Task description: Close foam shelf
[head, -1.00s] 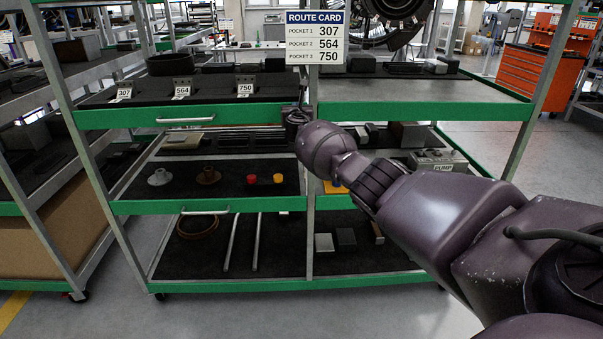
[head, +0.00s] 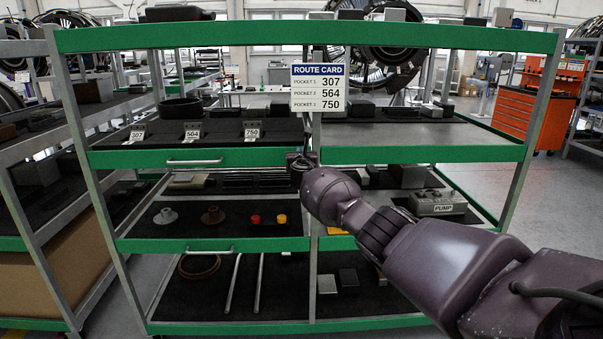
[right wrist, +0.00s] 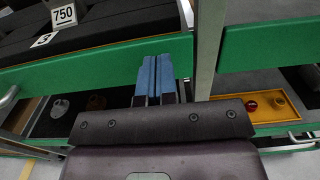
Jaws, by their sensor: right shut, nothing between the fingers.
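The foam shelf is the upper left level of the rack, with a black foam bed (head: 225,134) and a green front edge (head: 230,157) with a pale handle (head: 194,162). Tags 307, 564 and 750 stand on the foam. Its front looks about level with the right-hand shelf front. My right gripper (head: 299,160) is at the right end of this green front, beside the middle post. In the right wrist view its blue fingers (right wrist: 156,72) are together and empty, overlapping the green front (right wrist: 100,75); I cannot tell whether they touch it. My left gripper is out of view.
The route card (head: 319,88) hangs at the middle post (right wrist: 207,50). The right-hand shelf (head: 430,135) is partly bare. Lower shelves hold small parts and a pump (head: 437,202). An orange cabinet (head: 527,118) stands behind on the right.

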